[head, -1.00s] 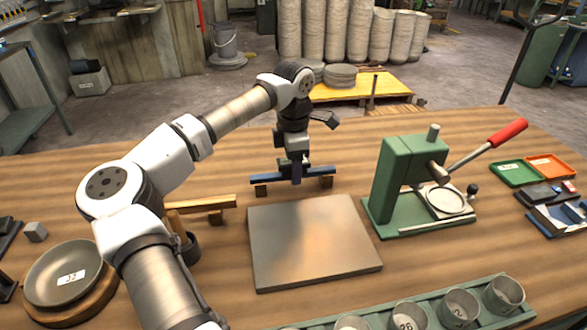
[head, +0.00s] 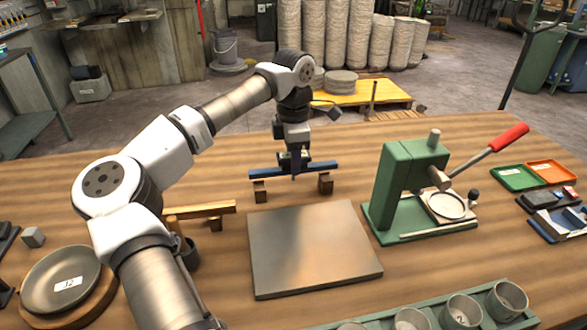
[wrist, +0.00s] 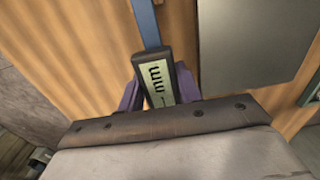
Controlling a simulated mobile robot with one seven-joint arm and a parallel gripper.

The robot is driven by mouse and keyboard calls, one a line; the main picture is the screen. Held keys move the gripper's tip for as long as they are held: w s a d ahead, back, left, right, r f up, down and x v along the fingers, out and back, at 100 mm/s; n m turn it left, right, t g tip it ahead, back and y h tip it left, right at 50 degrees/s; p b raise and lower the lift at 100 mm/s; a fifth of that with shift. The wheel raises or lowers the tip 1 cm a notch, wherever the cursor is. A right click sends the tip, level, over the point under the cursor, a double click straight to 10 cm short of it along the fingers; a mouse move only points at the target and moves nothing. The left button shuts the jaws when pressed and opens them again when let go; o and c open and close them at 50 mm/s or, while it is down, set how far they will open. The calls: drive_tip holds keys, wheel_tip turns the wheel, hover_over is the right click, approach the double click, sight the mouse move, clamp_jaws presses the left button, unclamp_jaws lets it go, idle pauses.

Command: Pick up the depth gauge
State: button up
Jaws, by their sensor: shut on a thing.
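The depth gauge has a long blue bar (head: 265,172) and a dark-framed body with a pale display. In the wrist view the display (wrist: 157,82) reads "mm", and part of the blue bar (wrist: 148,25) runs up past it. My gripper (head: 294,160) is shut on the gauge's body at the middle of the bar. In the wrist view its purple fingers (wrist: 159,92) sit on either side of the display. The bar is roughly level, slightly above two small wooden blocks, the left block (head: 260,191) and the right block (head: 325,183).
A flat metal plate (head: 313,250) lies in front of the gauge. A green lever press (head: 410,185) stands to the right, with trays beyond it. A wooden bar on supports (head: 205,209) and a bowl (head: 62,280) are at left. Several cups (head: 462,310) line the front.

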wheel_tip(320, 180, up, 17)
drive_tip(key=shift+b, duration=0.45)
